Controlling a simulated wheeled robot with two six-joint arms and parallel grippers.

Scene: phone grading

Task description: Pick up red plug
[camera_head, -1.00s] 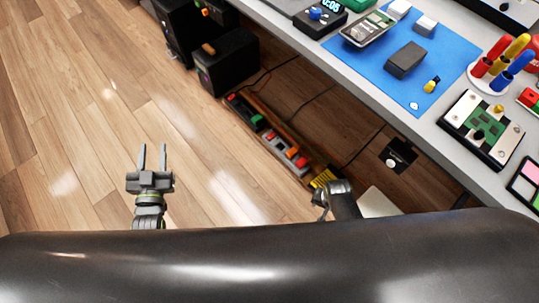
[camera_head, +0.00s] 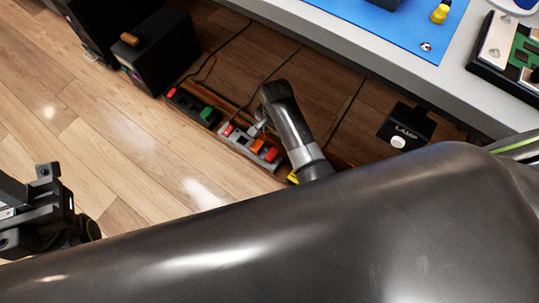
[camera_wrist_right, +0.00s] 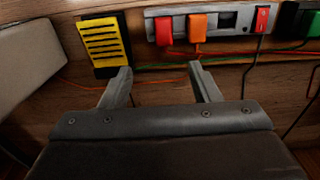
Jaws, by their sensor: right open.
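The red plug (camera_wrist_right: 164,30) sits in a grey power strip (camera_wrist_right: 228,20), beside an orange plug (camera_wrist_right: 198,26). In the head view the red plug (camera_head: 271,154) is at the strip's near end, next to the orange plug (camera_head: 257,146).
A red rocker switch (camera_wrist_right: 262,18) is on the strip. A black strip with a green plug (camera_head: 207,113) lies beyond. Loose cords hang around.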

